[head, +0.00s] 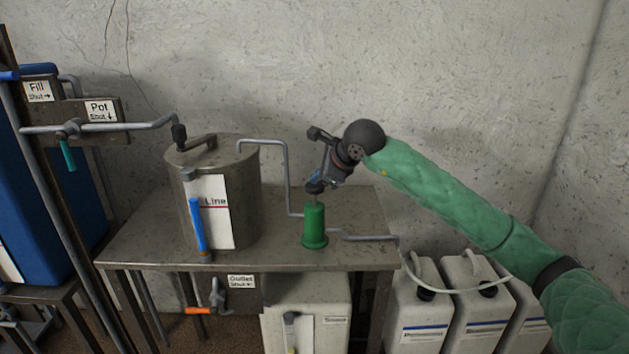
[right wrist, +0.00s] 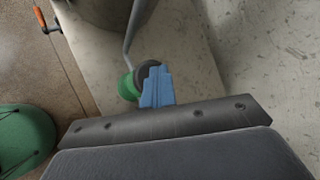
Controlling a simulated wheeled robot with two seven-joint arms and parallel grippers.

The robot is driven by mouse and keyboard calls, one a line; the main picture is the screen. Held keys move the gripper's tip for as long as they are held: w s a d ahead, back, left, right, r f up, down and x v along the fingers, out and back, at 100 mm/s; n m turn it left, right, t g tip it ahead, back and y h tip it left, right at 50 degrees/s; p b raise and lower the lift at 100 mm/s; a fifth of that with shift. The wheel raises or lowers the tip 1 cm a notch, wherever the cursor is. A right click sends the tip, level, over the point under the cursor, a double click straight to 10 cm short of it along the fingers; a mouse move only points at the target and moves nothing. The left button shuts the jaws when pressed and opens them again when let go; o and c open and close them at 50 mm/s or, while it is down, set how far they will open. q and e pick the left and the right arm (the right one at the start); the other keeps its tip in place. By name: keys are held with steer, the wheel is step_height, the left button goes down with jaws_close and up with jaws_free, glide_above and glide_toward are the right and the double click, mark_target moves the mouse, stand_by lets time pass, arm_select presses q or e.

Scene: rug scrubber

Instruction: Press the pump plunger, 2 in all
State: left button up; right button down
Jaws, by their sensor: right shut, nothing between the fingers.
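The pump is a green cylinder (head: 315,228) standing upright on the metal table, with a thin rod and a dark plunger knob (head: 314,187) on top. My right gripper (head: 319,181) is shut and empty, pointing down at the knob from above. In the head view its tips appear at or just above the knob; I cannot tell whether they touch. In the right wrist view the blue fingers (right wrist: 157,88) are together and overlap the dark knob (right wrist: 147,72), with the green pump body (right wrist: 127,88) partly hidden behind. The rod shows between knob and body. My left gripper is out of view.
A metal pot (head: 240,190) with a "Line" label and blue-marked gauge stands left of the pump on the table (head: 150,240). A grey pipe (head: 287,180) runs between pot and pump. White jugs (head: 467,300) stand on the right. A wall is close behind.

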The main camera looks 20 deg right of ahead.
mark_target(318, 186)
steer(key=shift+r, duration=1.2)
steer(key=shift+r, duration=0.15)
step_height(318, 186, up, 5)
steer(key=shift+f+p, duration=0.15)
steer(key=shift+p, duration=0.55)
stand_by(1.8)
